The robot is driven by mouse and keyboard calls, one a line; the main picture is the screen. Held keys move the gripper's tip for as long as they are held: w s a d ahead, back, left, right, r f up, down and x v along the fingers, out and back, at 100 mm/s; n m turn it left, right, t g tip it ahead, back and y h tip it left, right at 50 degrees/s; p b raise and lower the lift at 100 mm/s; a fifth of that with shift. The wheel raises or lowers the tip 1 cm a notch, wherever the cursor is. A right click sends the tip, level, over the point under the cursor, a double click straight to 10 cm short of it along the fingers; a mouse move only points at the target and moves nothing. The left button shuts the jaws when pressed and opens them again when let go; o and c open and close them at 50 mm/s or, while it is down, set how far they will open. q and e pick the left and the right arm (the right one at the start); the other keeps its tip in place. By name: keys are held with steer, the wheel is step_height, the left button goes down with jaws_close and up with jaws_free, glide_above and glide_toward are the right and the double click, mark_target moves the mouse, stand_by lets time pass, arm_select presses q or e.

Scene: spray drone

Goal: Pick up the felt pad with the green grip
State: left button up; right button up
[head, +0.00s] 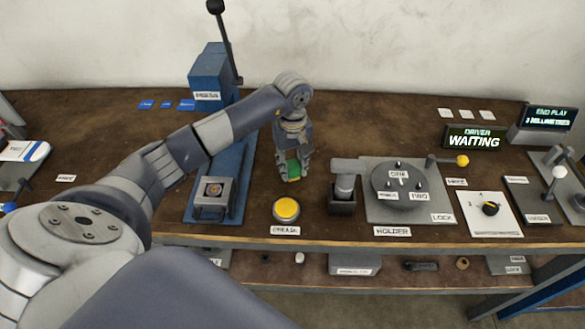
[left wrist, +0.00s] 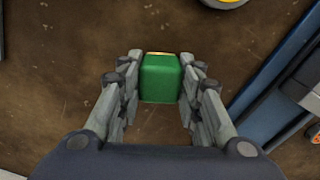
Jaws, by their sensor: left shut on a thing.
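The green grip (head: 292,168) of the felt pad shows at the tip of my left gripper (head: 291,166), above the brown bench between the blue press and the holder. In the left wrist view the green block (left wrist: 161,78) sits between the two fingers of my left gripper (left wrist: 160,85), which is shut on it. A thin yellow strip shows at the block's far edge. The felt itself is mostly hidden, and I cannot tell whether the pad touches the bench. My right gripper is not in view.
The blue press (head: 232,180) stands to the left. A lower shelf runs below.

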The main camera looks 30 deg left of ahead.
mark_target(291, 166)
arm_select(q)
steer(key=shift+r, duration=0.15)
steer(key=shift+w+r+b, duration=0.1)
steer(key=shift+r+b, duration=0.35)
steer(key=shift+r, duration=0.15)
steer(key=shift+s+r+b, duration=0.25)
steer(key=shift+r+b, duration=0.05)
steer(key=shift+r, duration=0.2)
steer(key=shift+s+r+b, duration=0.25)
steer(key=shift+r, duration=0.2)
steer(key=s+b, duration=0.1)
steer(key=s, duration=0.3)
steer(key=s+d+r+b, duration=0.1)
steer(key=s, duration=0.4)
steer(key=s+d+b, duration=0.1)
steer(key=s+b, duration=0.1)
steer(key=s, duration=0.3)
steer(key=shift+s+r, duration=0.1)
steer(key=shift+r, duration=0.1)
steer(key=shift+s+r, duration=0.1)
steer(key=shift+s, duration=0.35)
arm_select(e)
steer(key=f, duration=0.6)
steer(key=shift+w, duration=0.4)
arm_select(q)
steer(key=o, duration=0.4)
steer(key=shift+c, duration=0.9)
